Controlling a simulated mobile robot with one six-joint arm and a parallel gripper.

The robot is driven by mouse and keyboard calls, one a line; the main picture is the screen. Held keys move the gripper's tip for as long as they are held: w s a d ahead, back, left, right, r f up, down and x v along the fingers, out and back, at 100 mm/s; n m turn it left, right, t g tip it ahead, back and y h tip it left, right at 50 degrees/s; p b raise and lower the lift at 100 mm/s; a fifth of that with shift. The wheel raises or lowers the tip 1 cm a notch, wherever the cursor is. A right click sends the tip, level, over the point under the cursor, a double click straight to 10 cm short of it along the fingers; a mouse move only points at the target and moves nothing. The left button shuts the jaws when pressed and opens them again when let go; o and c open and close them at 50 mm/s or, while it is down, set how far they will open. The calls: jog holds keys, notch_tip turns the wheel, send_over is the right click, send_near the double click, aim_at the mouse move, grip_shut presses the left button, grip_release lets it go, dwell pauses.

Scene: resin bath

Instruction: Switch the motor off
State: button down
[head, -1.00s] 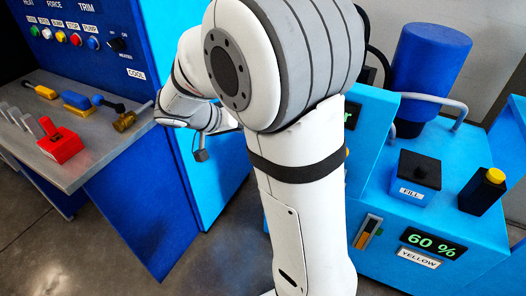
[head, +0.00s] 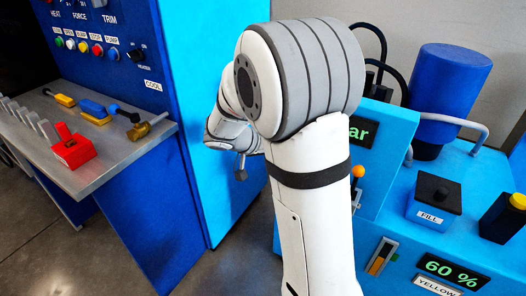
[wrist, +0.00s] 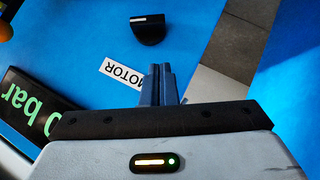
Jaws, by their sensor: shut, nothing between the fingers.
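The motor switch is a black rotary knob (wrist: 149,30) with a white line on it, on a bright blue panel at the top of the wrist view. A white label reading MOTOR (wrist: 122,74) shows upside down below it. My gripper (wrist: 160,68) is shut and empty. In the wrist view its fingertips lie just below the knob, apart from it in the picture and partly over the label. The gap in depth is hard to judge. In the head view my arm hides the knob and the fingertips.
A green "bar" display (wrist: 30,110) is left of the fingers in the wrist view. A tool bench (head: 105,172) is left.

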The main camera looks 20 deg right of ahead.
jog(key=f, duration=0.1)
jog(key=s+d+f, duration=0.1)
jog(key=f, duration=0.1)
jog(key=d+f+b, duration=0.1)
jog(key=shift+s+d+f, duration=0.1)
jog(key=shift+s+f, duration=0.05)
jog(key=shift+s, duration=0.05)
